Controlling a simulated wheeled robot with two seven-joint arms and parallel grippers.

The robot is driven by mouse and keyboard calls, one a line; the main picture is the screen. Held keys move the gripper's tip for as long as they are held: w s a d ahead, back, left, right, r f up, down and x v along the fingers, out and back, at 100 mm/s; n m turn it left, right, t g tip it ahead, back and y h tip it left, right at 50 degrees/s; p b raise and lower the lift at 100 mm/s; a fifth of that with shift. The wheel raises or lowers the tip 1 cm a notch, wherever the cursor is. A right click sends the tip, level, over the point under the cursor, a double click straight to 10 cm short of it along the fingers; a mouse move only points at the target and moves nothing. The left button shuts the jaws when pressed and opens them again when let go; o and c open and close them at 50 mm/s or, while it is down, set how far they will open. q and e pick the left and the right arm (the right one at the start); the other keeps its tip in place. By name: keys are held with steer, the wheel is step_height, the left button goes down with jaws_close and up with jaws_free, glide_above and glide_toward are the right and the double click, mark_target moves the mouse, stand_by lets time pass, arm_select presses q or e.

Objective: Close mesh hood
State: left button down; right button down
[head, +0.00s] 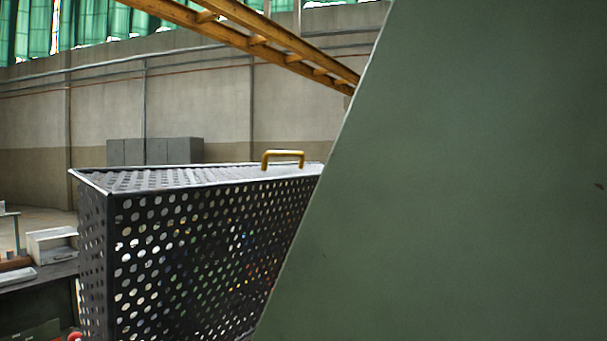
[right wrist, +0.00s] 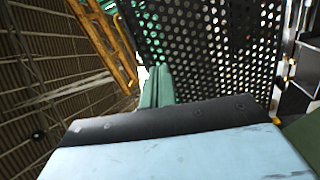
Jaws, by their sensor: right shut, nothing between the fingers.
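The mesh hood (head: 190,245) is a dark perforated metal box in the head view, left of centre. Its top looks nearly level, and a yellow handle (head: 283,158) stands on the top. Its right end is hidden behind a large green surface. I cannot tell whether its lower edge is seated. In the right wrist view a dark perforated panel of the hood (right wrist: 205,45) fills the upper middle. My right gripper (right wrist: 157,82) shows there with its green fingers together, empty, in front of the panel; contact is unclear. My left gripper is not in view.
The flat green surface (head: 470,180) fills the right of the head view, very close. A bench with a pale box (head: 52,243) is at the left. Grey cabinets (head: 155,151) stand by the far wall. A yellow overhead beam (head: 245,38) crosses above.

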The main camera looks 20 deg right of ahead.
steer(key=s+a+r+n+y, duration=0.2)
steer(key=s+r+n, duration=0.1)
steer(key=r, duration=0.1)
steer(key=p, duration=0.8)
glide_toward(290, 180)
steer(key=shift+g, duration=0.3)
steer(key=x, duration=0.7)
steer(key=shift+d+r, duration=0.15)
steer(key=shift+r, duration=0.15)
steer(key=shift+b, duration=0.3)
